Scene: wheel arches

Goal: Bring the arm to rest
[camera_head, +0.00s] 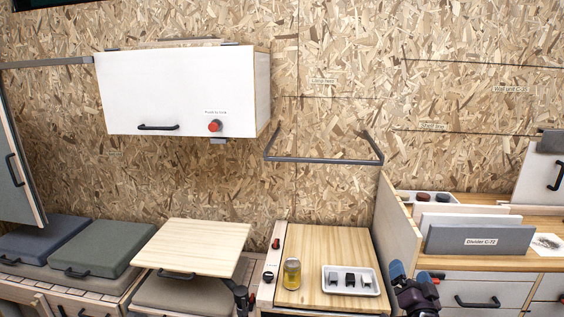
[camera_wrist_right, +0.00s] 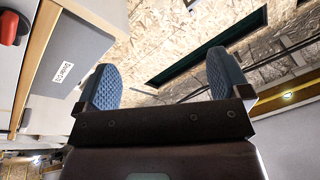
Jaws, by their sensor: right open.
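My right gripper (camera_head: 412,275) shows at the lower right of the head view, in front of the wooden side panel (camera_head: 397,235) and the drawer unit. Its two blue pads point up and are apart, with nothing visible between them. In the right wrist view the open right gripper (camera_wrist_right: 163,80) has its blue pads spread wide, with the chipboard wall beyond. My left gripper is not in view.
A wooden counter (camera_head: 310,240) bears a yellow can (camera_head: 292,274) and a white tray (camera_head: 350,281) with several small dark items. A small wooden table (camera_head: 190,235) stands left of it. Drawers (camera_head: 480,294) lie right of the gripper. A white cabinet (camera_head: 185,90) hangs above.

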